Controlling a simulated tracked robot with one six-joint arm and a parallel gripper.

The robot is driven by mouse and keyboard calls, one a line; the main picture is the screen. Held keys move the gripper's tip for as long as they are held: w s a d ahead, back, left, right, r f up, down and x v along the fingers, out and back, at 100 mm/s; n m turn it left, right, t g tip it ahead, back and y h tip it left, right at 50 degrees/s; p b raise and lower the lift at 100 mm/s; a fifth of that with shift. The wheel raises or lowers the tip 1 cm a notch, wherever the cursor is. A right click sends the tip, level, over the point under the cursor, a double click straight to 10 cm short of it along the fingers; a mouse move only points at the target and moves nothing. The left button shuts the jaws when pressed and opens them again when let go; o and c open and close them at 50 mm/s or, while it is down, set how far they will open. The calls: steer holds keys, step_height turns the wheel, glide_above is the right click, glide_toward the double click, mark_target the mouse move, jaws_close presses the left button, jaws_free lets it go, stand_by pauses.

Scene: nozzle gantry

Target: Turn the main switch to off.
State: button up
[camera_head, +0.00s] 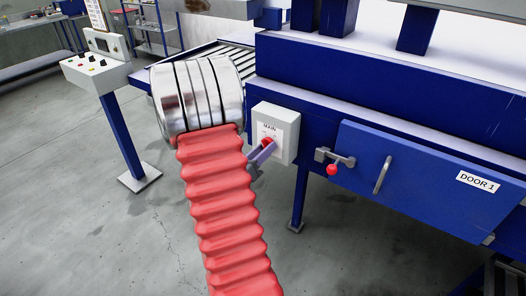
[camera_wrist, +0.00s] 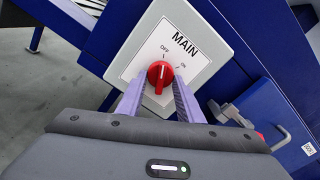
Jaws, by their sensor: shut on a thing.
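The main switch is a red round knob (camera_wrist: 160,75) on a pale grey box (camera_head: 287,128) labelled MAIN, fixed to the blue machine. Its white plate (camera_wrist: 190,62) carries the marks OFF and ON. In the wrist view the knob's ridge stands nearly upright in the picture and seems to point toward the OFF mark. My gripper (camera_wrist: 160,86) is shut on the knob, one purple finger on each side. It also shows in the head view (camera_head: 264,150), where my red sleeve and silver wrist lie left of the box and the knob is partly hidden.
Right of the box are a door latch with a red ball (camera_head: 332,169) and the blue DOOR 1 panel (camera_head: 420,180) with a bar handle. A control pedestal (camera_head: 98,72) stands at left, with a roller conveyor (camera_head: 226,56) behind. The floor at lower left is clear.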

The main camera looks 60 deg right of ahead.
steer(key=o, duration=1)
steer(key=shift+w+a, duration=0.4)
steer(key=shift+a, duration=1.9)
steer(key=shift+w+a, duration=0.35)
steer(key=shift+a, duration=1.9)
steer(key=shift+w+a, duration=0.4)
steer(key=shift+a, duration=1.9)
